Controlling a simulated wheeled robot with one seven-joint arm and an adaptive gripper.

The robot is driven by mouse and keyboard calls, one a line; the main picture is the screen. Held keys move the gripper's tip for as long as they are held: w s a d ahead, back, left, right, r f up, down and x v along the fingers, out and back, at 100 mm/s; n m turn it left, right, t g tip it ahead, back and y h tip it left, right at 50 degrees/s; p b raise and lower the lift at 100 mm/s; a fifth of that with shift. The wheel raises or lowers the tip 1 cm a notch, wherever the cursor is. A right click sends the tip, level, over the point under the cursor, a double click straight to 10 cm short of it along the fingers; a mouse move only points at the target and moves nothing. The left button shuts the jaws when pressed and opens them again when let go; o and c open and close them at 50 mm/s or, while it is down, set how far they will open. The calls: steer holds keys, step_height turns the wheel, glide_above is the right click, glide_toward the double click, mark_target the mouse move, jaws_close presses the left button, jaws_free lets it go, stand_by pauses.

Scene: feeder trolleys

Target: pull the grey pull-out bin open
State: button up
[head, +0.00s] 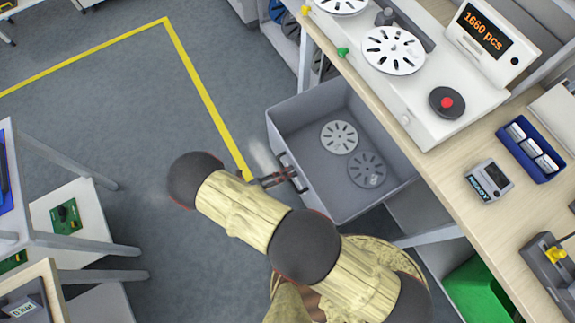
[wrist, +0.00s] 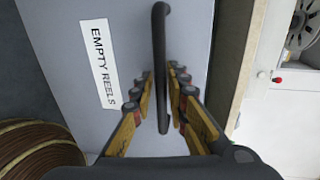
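The grey pull-out bin (head: 312,106) hangs out from under the workbench, drawn well open, with two slotted reels (head: 339,137) visible on its floor. Its front panel (wrist: 190,40) fills much of the wrist view and carries a white label reading "EMPTY REELS" (wrist: 103,64). A dark bar handle (wrist: 160,30) stands on this panel. In the head view my gripper (head: 278,179) is at the bin's front, partly hiding the handle.
The workbench (head: 455,190) above the bin holds a reel counter (head: 455,80), a blue tray (head: 530,150) and a small device (head: 489,181). A green crate (head: 480,292) is below. Trolleys (head: 70,240) stand at left. The floor (head: 120,105) between is clear.

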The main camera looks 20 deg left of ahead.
steer(key=shift+o, duration=0.8)
